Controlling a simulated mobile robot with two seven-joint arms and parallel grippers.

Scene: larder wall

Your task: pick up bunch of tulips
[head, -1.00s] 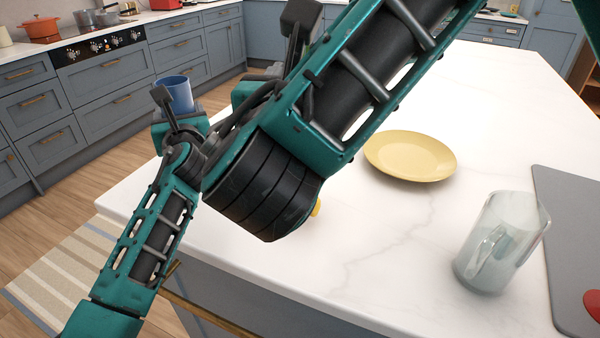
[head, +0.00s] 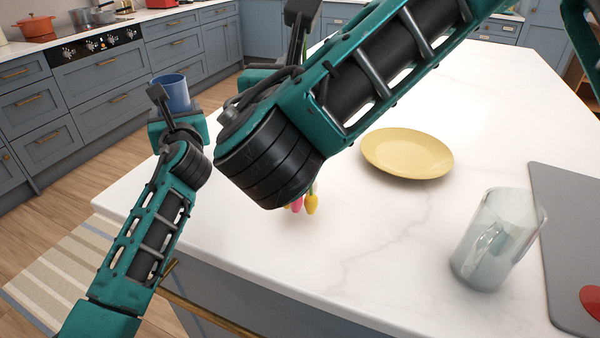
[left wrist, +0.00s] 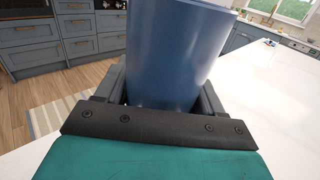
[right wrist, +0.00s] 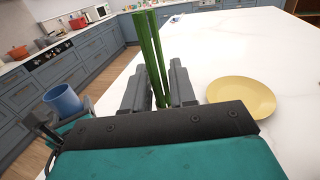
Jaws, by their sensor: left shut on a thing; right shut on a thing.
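The bunch of tulips shows in the head view as pink and yellow blooms (head: 311,204) pointing down below my right arm; the rest is hidden behind it. I cannot tell whether the blooms touch the counter. In the right wrist view its green stems (right wrist: 152,55) stand between the fingers of my right gripper (right wrist: 158,88), which is shut on them. My left gripper (left wrist: 160,95) is shut on a blue cup-like vessel (left wrist: 170,50), held upright; the vessel also shows in the head view (head: 174,91), left of the counter.
A yellow plate (head: 407,153) lies on the white marble counter (head: 400,230). A clear glass jug (head: 498,240) stands near the front right, beside a grey board (head: 570,225) with a red thing (head: 591,300) on it. Bare counter surrounds the plate.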

